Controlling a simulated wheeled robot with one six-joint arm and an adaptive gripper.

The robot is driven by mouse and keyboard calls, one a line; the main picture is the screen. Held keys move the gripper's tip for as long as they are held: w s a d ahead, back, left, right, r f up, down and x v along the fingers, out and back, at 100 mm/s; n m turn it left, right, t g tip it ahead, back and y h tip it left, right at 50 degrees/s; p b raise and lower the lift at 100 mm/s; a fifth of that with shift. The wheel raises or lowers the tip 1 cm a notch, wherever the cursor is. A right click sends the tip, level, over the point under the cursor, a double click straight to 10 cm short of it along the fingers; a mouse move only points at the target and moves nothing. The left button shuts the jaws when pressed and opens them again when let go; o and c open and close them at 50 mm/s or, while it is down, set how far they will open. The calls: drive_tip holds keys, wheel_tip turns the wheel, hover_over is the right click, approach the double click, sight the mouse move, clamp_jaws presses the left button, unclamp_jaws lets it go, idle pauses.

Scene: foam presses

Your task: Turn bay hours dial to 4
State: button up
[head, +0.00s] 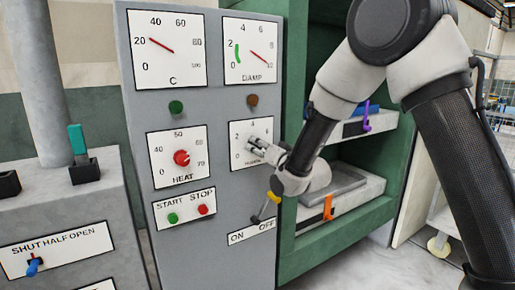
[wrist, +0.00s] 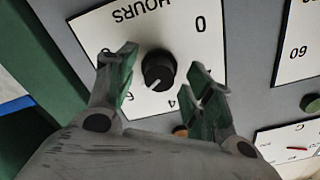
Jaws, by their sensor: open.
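The bay hours dial (wrist: 158,70) is a round black knob with a white pointer line on a white plate (wrist: 165,22) marked HOURS. The plate looks upside down in the wrist view. There the pointer points down and slightly left, to the left of the printed 4, on the side away from the 0. My gripper (wrist: 162,62) is open, with one finger on each side of the knob and gaps visible between fingers and knob. In the head view my gripper (head: 262,148) is at the dial plate (head: 240,158) and hides the knob.
The grey panel also holds the heat dial (head: 181,158), start and stop buttons (head: 188,214), an ON/OFF lever (head: 267,207) below my gripper, and the C and DAMP gauges (head: 166,48) above. A green press frame (head: 292,120) with shelves stands right of the panel.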

drive_tip(key=shift+x, duration=1.05)
drive_tip(key=c, duration=1.1)
drive_tip(key=shift+f+n, duration=0.15)
drive_tip(key=shift+n, duration=0.35)
drive_tip(key=n, duration=0.5)
drive_tip(key=shift+d+f, duration=0.1)
drive_tip(key=n, duration=0.5)
drive_tip(key=shift+n, duration=0.3)
drive_tip(key=shift+d+f, duration=0.1)
